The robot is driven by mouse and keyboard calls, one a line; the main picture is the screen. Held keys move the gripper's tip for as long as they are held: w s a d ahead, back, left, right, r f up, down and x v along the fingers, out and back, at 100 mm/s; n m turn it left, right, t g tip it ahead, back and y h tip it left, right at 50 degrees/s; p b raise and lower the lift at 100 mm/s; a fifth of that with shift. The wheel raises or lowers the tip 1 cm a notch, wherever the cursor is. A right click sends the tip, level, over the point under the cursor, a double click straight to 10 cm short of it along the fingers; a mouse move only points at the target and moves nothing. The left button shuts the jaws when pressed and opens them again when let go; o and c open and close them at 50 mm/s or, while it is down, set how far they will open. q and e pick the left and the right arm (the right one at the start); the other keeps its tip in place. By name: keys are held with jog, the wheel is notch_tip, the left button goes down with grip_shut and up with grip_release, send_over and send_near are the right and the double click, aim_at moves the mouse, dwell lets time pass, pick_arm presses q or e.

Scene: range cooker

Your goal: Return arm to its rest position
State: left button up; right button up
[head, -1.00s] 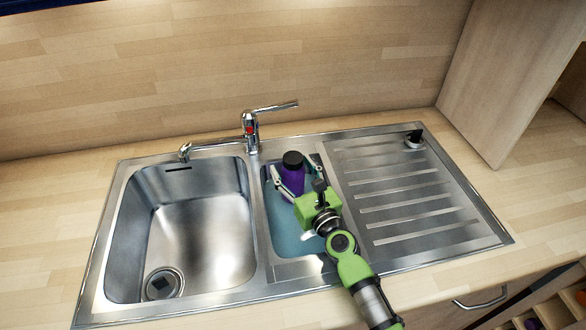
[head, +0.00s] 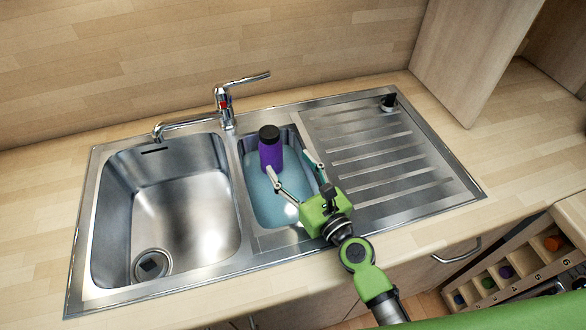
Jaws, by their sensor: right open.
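My right gripper (head: 291,178) is open and empty, at the front right edge of the small middle basin (head: 248,188). Its green body is over the sink's front rim, with the fingers pointing back and left. A purple bottle with a black cap (head: 271,153) stands upright in the small basin, which looks filled with bluish water. The bottle is behind the fingertips, apart from them as far as I can tell. My left gripper is not in view.
A large empty basin (head: 185,205) lies to the left, with a chrome tap (head: 224,105) behind. A ribbed drainboard (head: 370,150) lies to the right. A wooden cabinet side (head: 470,55) rises at the back right. A numbered rack with coloured items (head: 505,272) stands at the lower right.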

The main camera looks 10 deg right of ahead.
jog(key=shift+s+d, duration=0.15)
jog(key=shift+s, duration=0.15)
